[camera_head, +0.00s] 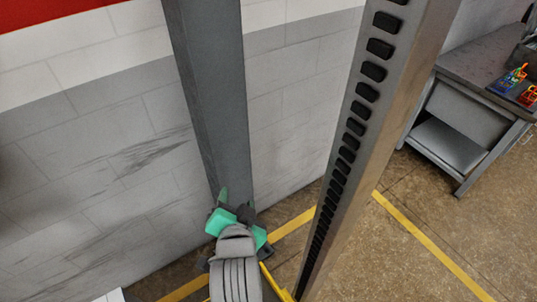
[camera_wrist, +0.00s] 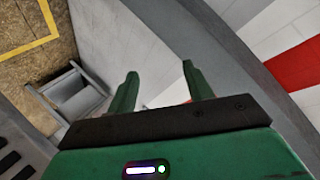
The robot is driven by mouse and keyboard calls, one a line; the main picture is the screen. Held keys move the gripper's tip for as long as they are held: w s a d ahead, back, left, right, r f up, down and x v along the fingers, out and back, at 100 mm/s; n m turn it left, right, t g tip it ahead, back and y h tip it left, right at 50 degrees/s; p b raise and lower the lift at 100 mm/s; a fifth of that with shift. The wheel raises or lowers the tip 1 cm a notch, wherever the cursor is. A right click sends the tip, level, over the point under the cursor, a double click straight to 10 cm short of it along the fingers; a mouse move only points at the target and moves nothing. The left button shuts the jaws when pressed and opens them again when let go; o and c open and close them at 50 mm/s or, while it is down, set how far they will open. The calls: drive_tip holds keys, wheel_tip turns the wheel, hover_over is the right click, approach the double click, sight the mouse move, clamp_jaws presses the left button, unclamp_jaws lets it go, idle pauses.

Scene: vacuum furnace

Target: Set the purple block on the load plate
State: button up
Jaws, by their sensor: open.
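My gripper (camera_head: 236,202) is green and shows in the lower middle of the head view, in front of a grey post and the wall. In the wrist view my gripper (camera_wrist: 160,72) has its two green fingers spread apart with nothing between them. I cannot make out a purple block or a load plate in either view.
A grey workbench (camera_head: 480,75) stands at the far right, with small multicoloured objects (camera_head: 512,80) and red-orange ones (camera_head: 528,95) on it. A grey post (camera_head: 210,100) stands before the white-and-grey block wall (camera_head: 90,150). Yellow lines (camera_head: 430,245) mark the brown floor.

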drive_tip(key=s+d+r+n+t, duration=0.1)
drive_tip(key=d+r+t, duration=0.15)
drive_tip(key=r, duration=0.85)
drive_tip(key=s+d+r+n+t, duration=0.1)
drive_tip(key=r+n+t, duration=0.15)
drive_tip(key=r, duration=0.75)
drive_tip(key=s+d+r+n+t, duration=0.1)
drive_tip(key=s+d+r+t, duration=0.1)
drive_tip(key=s+r, duration=0.4)
drive_tip(key=s+d+r+n+t+h, duration=0.1)
drive_tip(key=s+r+t, duration=0.3)
drive_tip(key=r, duration=0.9)
drive_tip(key=shift+s+d+n+t+h, duration=0.3)
drive_tip(key=shift+s+d+n, duration=0.2)
drive_tip(key=shift+s, duration=0.65)
drive_tip(key=shift+r, duration=0.1)
